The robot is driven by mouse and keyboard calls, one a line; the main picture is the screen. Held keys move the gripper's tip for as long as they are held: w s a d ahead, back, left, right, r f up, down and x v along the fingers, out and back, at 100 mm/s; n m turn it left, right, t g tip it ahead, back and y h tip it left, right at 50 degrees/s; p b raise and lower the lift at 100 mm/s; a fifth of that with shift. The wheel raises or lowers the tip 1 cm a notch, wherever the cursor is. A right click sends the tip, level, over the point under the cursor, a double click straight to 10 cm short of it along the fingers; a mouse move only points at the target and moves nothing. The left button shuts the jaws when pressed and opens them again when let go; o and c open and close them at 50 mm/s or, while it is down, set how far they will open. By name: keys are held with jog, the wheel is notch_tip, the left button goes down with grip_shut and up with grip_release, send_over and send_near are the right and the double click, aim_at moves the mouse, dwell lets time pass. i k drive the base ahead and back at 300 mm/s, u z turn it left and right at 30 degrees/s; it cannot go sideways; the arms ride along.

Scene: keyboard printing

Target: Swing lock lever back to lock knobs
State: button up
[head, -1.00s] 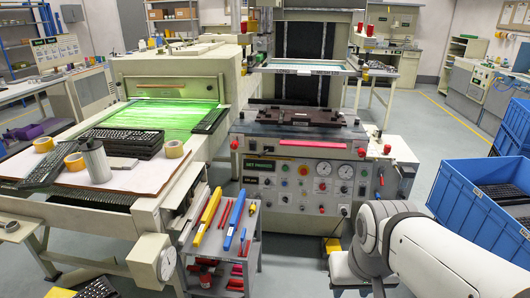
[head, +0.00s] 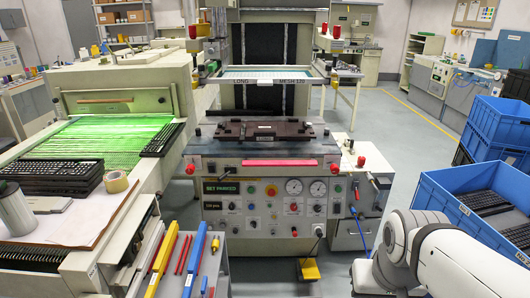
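The screen printing machine (head: 262,203) stands in the middle of the head view. It has a dark fixture plate (head: 262,131) on its bed and a screen frame (head: 265,75) above. Red knobs show at the bed's left (head: 190,168) and right (head: 361,161). A small dark lever-like part (head: 374,180) is near the right knob; I cannot tell whether it is the lock lever or how it is set. My white arm is at the bottom right, apart from the machine front. My gripper is not visible.
A conveyor dryer with a green-lit belt (head: 105,139) stands left, with keyboards (head: 55,176) on its end. Squeegees lie on a grey cart (head: 220,246) in front. A blue crate (head: 440,185) holding keyboards is at the right.

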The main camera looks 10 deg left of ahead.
aim_at(224, 176)
jog(key=z, duration=0.1)
jog(key=i, duration=1.5)
jog(key=u, duration=0.7)
jog(key=i, duration=0.35)
jog(key=u, duration=0.2)
jog(key=k, duration=0.75)
jog(key=u, duration=0.2)
jog(key=i, duration=0.75)
jog(key=z, duration=0.05)
